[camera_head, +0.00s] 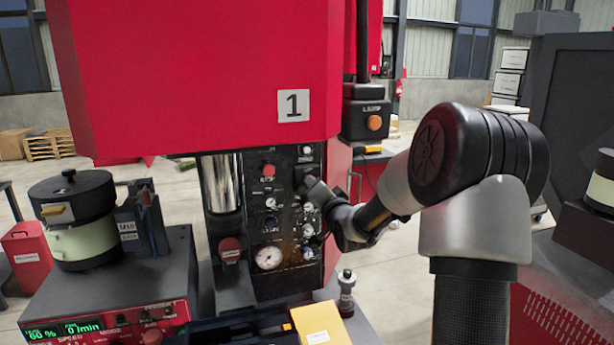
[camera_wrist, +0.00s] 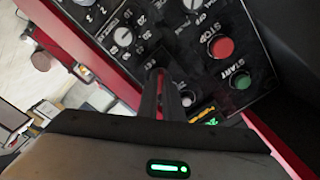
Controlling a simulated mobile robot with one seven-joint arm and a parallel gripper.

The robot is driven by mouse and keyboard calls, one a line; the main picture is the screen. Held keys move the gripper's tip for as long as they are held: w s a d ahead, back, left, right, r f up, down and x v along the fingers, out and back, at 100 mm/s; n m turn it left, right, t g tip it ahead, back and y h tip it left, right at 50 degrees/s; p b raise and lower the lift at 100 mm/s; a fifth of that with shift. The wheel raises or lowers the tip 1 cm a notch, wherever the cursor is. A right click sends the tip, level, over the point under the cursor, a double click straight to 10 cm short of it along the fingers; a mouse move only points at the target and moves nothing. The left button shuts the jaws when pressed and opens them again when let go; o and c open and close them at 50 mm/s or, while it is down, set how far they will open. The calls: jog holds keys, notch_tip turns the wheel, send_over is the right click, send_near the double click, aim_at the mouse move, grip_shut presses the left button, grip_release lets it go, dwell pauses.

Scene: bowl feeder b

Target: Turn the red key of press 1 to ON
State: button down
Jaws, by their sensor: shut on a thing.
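Press 1 (camera_head: 200,70) is a large red machine with a "1" label (camera_head: 293,105). Its black control panel (camera_head: 268,225) below carries buttons, dials and gauges. My gripper (camera_head: 312,186) reaches in from the right to the upper right part of the panel. In the wrist view my gripper's dark fingers (camera_wrist: 161,78) are close together, with their tips at the panel face between a dial and the STOP button. They are shut on the small red key, which the fingers hide almost wholly. Its ON marking and turn position cannot be read.
In the wrist view a red STOP button (camera_wrist: 221,47) and green START button (camera_wrist: 241,81) sit right of the fingers, a numbered dial knob (camera_wrist: 123,37) left. A bowl feeder (camera_head: 82,245) stands left of the press; a yellow box (camera_head: 322,325) is below the panel.

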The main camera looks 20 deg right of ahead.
dwell(0.3)
jog(key=shift+m+p, duration=0.85)
jog(key=shift+m, duration=1.65)
